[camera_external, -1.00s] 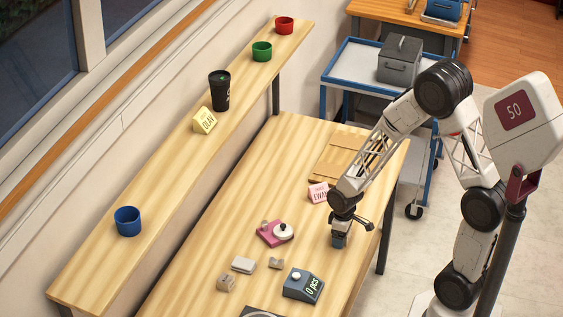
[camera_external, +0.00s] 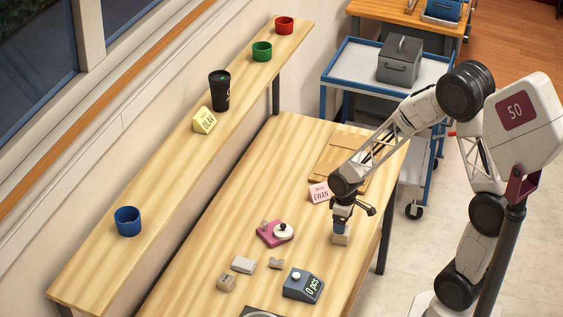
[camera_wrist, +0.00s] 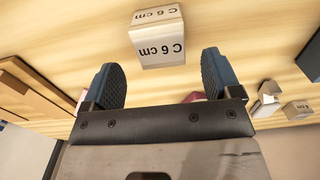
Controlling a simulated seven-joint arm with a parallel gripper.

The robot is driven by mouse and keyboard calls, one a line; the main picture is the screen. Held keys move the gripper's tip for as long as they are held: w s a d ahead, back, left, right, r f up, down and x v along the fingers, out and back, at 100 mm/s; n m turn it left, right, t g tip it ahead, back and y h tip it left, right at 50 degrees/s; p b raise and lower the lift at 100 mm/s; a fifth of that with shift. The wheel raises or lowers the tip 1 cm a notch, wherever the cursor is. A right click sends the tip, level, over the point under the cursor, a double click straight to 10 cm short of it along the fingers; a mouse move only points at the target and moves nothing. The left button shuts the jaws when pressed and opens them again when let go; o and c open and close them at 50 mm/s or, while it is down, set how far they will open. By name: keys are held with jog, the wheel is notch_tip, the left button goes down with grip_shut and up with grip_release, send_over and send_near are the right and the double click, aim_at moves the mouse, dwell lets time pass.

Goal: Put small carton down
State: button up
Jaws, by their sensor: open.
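The small carton (camera_external: 341,237) is a pale box standing on the wooden table, right of the pink device. In the wrist view the carton (camera_wrist: 158,40) shows labels reading "C 6 cm" and lies beyond my fingertips, with bare wood around it. My gripper (camera_external: 342,223) is just above the carton in the external view. In the wrist view my gripper (camera_wrist: 160,74) is open, with its two blue-grey pads wide apart and nothing between them. Whether the fingertips still overlap the carton's top is hard to tell.
A pink device with a white knob (camera_external: 277,233) stands left of the carton. A pink "EWAN" sign (camera_external: 319,192) and a wooden board (camera_external: 334,157) lie behind.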

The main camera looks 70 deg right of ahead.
jog(key=shift+r, duration=2.8)
jog(key=s+a+r+t, duration=0.2)
jog(key=s+a+r, duration=1.4)
jog(key=a+r, duration=0.2)
notch_tip(320, 180, up, 3)
jog(key=shift+s+a+f+t, duration=0.1)
jog(key=shift+s+a+t, duration=0.15)
jog(key=shift+a+t, duration=0.05)
